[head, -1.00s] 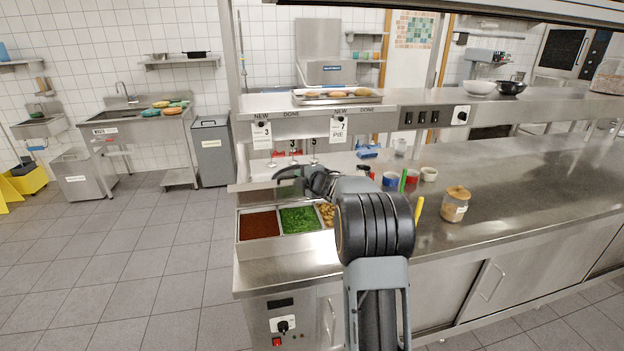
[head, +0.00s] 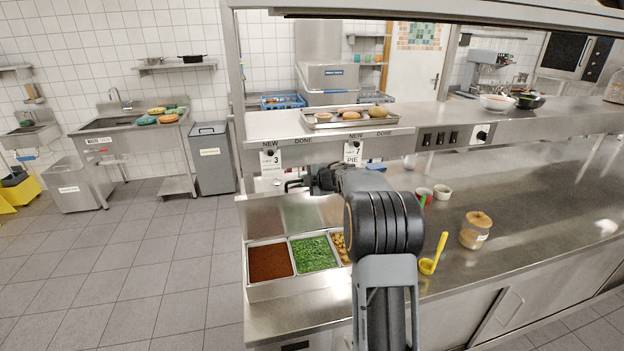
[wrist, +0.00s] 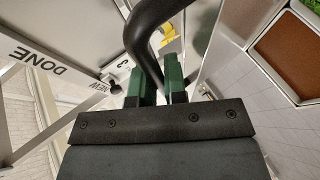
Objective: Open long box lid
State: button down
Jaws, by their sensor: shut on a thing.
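The long steel box (head: 272,292) sits on the left end of the counter, with brown, green and yellowish food in its compartments. Its steel lid (head: 278,218) stands raised along the far side, leaving the compartments uncovered. In the wrist view, my gripper (wrist: 160,85) has its green-padded fingers shut on a curved black handle (wrist: 148,38). The steel lid face (wrist: 226,42) and the brown food (wrist: 290,55) show to the right there. In the head view, my gripper (head: 308,182) is at the lid's upper edge, partly hidden by my arm.
The steel shelf (head: 270,128), with hanging order tickets (head: 271,160), runs just above and behind my gripper. A yellow ladle (head: 430,263), a jar (head: 476,230) and small cups (head: 442,192) stand on the counter to the right.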

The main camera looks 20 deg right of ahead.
jog(key=shift+a, duration=0.25)
jog(key=c, duration=1.6)
grip_release()
jog(key=shift+c, duration=0.2)
jog(key=o, duration=0.3)
jog(key=shift+w+a, duration=0.1)
jog(key=shift+a, duration=0.1)
jog(key=shift+o, duration=0.7)
jog(key=shift+d, duration=0.3)
jog(key=b+v, duration=0.2)
jog(key=v, duration=1.2)
jog(key=shift+d, duration=0.1)
